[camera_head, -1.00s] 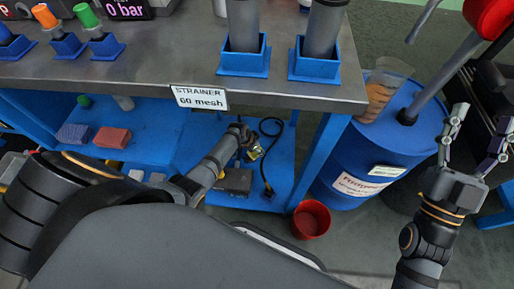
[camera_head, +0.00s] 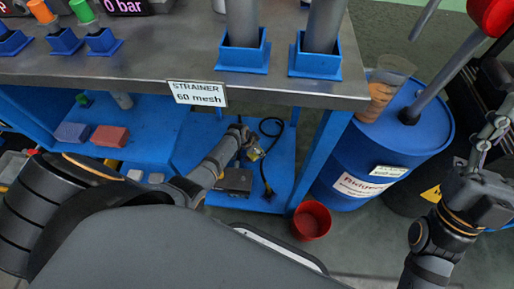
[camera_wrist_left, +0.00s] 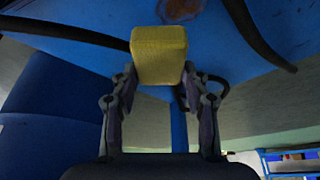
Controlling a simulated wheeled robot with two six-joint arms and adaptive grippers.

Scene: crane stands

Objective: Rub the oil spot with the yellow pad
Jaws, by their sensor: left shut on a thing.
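The yellow pad (camera_wrist_left: 159,55) is a small block between the fingers of my left gripper (camera_wrist_left: 160,85) in the left wrist view. The fingers are shut on its sides. A brown, roundish oil spot (camera_wrist_left: 180,9) lies on the blue surface at the top edge of that view, beyond the pad; I see a gap between them in the picture. In the head view my left gripper (camera_head: 247,147) is over the blue lower shelf, with a bit of the yellow pad (camera_head: 256,154) showing; the spot is hidden. My right gripper (camera_head: 497,135) is at the right edge, partly cut off, its visible finger spread.
The steel bench top (camera_head: 130,62) overhangs the blue lower shelf (camera_head: 160,135). A dark box (camera_head: 234,181) and a black cable (camera_head: 268,176) lie near my left gripper. A red bucket (camera_head: 311,221) and a blue drum (camera_head: 395,150) stand to the right.

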